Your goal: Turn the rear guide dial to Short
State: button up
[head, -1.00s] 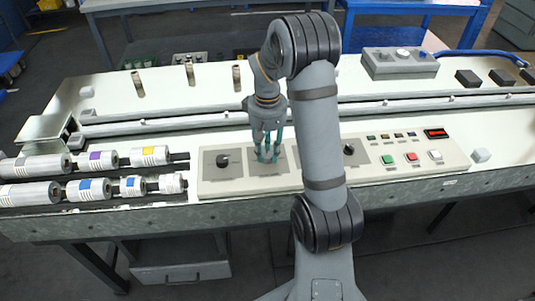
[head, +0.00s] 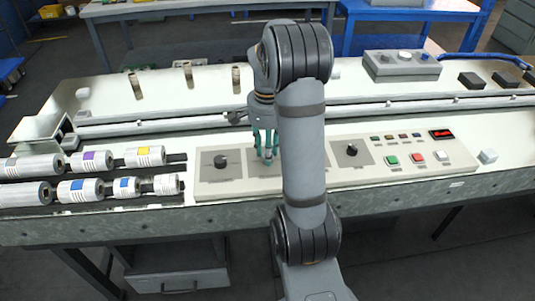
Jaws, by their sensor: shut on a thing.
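The control panel (head: 435,173) runs along the front of the machine bed and has three square dial plates. A black dial (head: 221,161) shows on the left plate and another black dial (head: 351,150) on the right plate. My gripper (head: 266,153) points down at the middle plate (head: 258,165), its greenish fingers closed around the middle dial. The fingers hide that dial, so its pointer cannot be seen. The dial labels are too small to read, so the Short mark cannot be made out.
My arm covers the panel between the middle and right plates. Green (head: 391,160) and red (head: 417,157) buttons sit at the right. Striped rolls (head: 83,190) lie at the left. A grey box with a knob (head: 402,66) and upright posts (head: 188,72) stand behind.

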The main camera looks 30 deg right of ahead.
jog(key=m+b, duration=0.1)
jog(key=m, duration=0.2)
jog(key=shift+f+m, duration=0.1)
jog(key=shift+m, duration=0.2)
jog(key=shift+m+b, duration=0.8)
jog(key=shift+m, duration=0.9)
jog(key=o, duration=1.1)
jog(key=shift+o, duration=0.2)
jog(key=shift+r, duration=0.2)
notch_tip(320, 180, up, 12)
jog(key=shift+f, duration=0.2)
